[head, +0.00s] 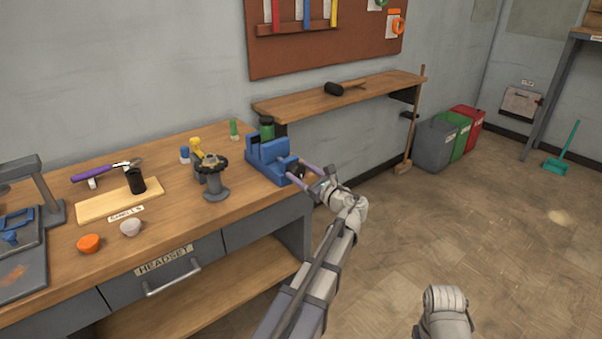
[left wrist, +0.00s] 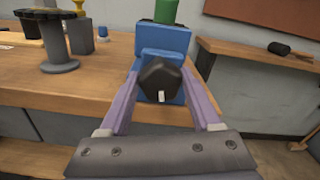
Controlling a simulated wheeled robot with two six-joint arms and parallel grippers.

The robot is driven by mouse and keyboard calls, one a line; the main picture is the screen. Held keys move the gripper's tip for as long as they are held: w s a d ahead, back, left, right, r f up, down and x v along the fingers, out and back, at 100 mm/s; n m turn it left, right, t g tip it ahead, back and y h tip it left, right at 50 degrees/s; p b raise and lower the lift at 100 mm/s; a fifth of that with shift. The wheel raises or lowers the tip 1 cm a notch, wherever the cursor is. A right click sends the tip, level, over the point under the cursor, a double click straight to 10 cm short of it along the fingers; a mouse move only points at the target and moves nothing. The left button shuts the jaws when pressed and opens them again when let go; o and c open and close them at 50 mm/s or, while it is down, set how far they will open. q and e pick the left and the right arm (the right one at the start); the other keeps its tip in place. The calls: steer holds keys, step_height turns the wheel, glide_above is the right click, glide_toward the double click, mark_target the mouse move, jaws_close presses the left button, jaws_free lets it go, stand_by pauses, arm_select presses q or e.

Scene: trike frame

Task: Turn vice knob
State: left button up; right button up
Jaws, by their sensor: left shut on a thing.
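The blue vice (head: 268,158) is mounted at the right end of the wooden workbench. Its dark knob (left wrist: 160,80) faces my left wrist camera and carries a small white mark at its lower edge. My left gripper (head: 297,172) reaches the vice from the right. In the left wrist view its two purple fingers (left wrist: 159,85) lie on either side of the knob, shut on it. The blue vice body (left wrist: 163,42) shows behind the knob. In the head view the knob is mostly hidden by the fingers. My right arm shows only in part at the lower right, and its gripper is out of view.
A dark round stand (head: 213,178) is left of the vice on the workbench (head: 175,215). A wall shelf (head: 340,93) and several bins (head: 436,145) are farther back. The floor at right is mostly clear.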

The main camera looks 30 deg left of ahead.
arm_select(q)
steer(key=n, duration=0.4)
steer(key=shift+s+n, duration=0.1)
steer(key=shift+n, duration=0.2)
steer(key=n, duration=0.5)
steer(key=shift+f, duration=0.2)
steer(key=n, duration=0.5)
steer(key=shift+s+f, duration=0.1)
steer(key=shift+f+n+b, duration=0.1)
steer(key=shift+n+b, duration=0.25)
steer(key=shift+n, duration=1.85)
steer(key=o, duration=1.4)
steer(key=shift+c, duration=0.2)
steer(key=v, duration=0.7)
steer(key=shift+s+d, duration=0.15)
steer(key=shift+d, duration=0.2)
